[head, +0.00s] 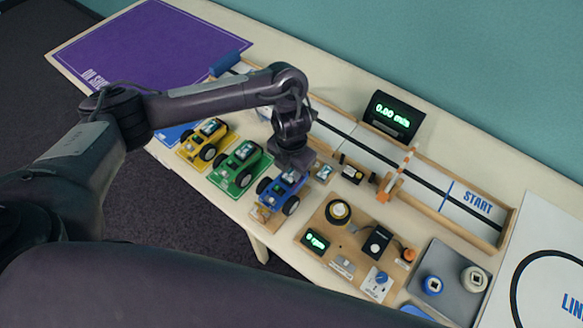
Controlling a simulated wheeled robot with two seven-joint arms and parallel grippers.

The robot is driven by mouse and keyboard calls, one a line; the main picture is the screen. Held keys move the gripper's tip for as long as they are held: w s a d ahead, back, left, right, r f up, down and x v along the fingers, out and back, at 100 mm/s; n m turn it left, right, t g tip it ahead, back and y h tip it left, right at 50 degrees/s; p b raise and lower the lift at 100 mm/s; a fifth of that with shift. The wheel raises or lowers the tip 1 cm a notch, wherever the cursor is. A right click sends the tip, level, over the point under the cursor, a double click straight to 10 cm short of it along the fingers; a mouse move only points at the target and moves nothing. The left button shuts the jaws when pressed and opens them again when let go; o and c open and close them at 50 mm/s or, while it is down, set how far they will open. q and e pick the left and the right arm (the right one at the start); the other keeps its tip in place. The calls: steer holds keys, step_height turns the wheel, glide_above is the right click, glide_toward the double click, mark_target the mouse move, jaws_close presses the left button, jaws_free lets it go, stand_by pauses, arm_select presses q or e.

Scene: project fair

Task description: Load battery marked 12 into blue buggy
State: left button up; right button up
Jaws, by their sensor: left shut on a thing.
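The blue buggy (279,188) stands at the front middle of the table, last in a row beside the green and yellow buggies. My left gripper (292,163) points down right over its rear top and is shut on a small pale thing, apparently a battery, mostly hidden by the fingers. I cannot read any number on it, nor tell if it touches the buggy's bay. Another small battery-like block (325,173) lies just right of the gripper. My right gripper is not in view.
The green buggy (240,165) and yellow buggy (208,142) stand close on the left. A wooden board with dials (345,240) lies close to the right.

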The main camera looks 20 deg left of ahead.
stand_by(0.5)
arm_select(q)
steer(key=o, duration=1.5)
steer(key=shift+c, duration=0.2)
step_height(320, 180, up, 6)
steer(key=p, duration=0.5)
